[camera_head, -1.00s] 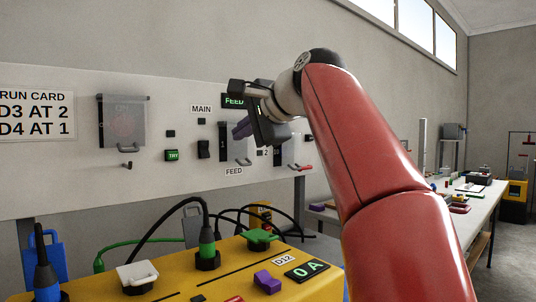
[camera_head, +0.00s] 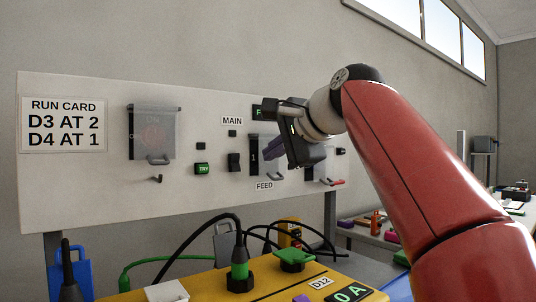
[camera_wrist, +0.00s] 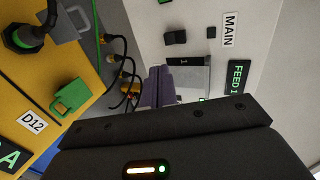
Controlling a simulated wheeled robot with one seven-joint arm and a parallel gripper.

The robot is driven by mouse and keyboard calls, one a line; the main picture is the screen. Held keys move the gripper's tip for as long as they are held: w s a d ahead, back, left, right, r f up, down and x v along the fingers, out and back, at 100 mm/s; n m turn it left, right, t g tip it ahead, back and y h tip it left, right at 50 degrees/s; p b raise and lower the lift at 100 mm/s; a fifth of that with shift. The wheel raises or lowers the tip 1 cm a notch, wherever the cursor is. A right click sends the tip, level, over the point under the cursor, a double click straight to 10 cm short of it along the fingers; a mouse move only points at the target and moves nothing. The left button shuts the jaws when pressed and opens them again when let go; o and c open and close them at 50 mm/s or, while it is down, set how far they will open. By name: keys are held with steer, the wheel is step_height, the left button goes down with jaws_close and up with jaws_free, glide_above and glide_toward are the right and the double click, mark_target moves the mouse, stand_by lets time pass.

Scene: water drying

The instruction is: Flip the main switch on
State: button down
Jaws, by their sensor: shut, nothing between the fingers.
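The main switch (camera_head: 234,162) is a small black rocker on the white wall panel, below the MAIN label (camera_head: 232,120). In the wrist view the switch (camera_wrist: 175,37) lies at the top centre, near the MAIN label (camera_wrist: 229,30). My gripper (camera_head: 273,148) is right of the switch in the head view, in front of the feed lever unit. Its purple fingers are closed together and empty. In the wrist view the fingers (camera_wrist: 157,85) cover part of the grey feed unit (camera_wrist: 192,75). I cannot tell whether they touch it.
A grey hinged cover (camera_head: 152,133) and a green TRY button (camera_head: 202,169) are left of the switch. A run card (camera_head: 64,124) hangs at the far left. A yellow bench unit (camera_head: 270,287) with plugs and black cables stands below the panel.

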mark_target(237, 170)
steer(key=x, duration=0.4)
steer(key=p+x, duration=0.1)
steer(key=x, duration=0.2)
steer(key=r+x, duration=0.1)
steer(key=x, duration=0.3)
steer(key=shift+w+a+f, duration=0.1)
steer(key=shift+w+a, duration=0.25)
steer(key=shift+w, duration=0.05)
steer(key=shift+w+a+f+t+b, duration=0.1)
steer(key=shift+w+f+t+b, duration=0.2)
steer(key=shift+b, duration=0.4)
steer(key=shift+s+r+p, duration=0.1)
steer(key=shift+r+p, duration=0.1)
steer(key=shift+p, duration=0.1)
steer(key=shift+r, duration=0.1)
steer(key=shift+s+r+y+p, duration=0.1)
steer(key=shift+r+y+p, duration=0.2)
steer(key=shift+r+p, duration=0.75)
steer(key=shift+f, duration=0.3)
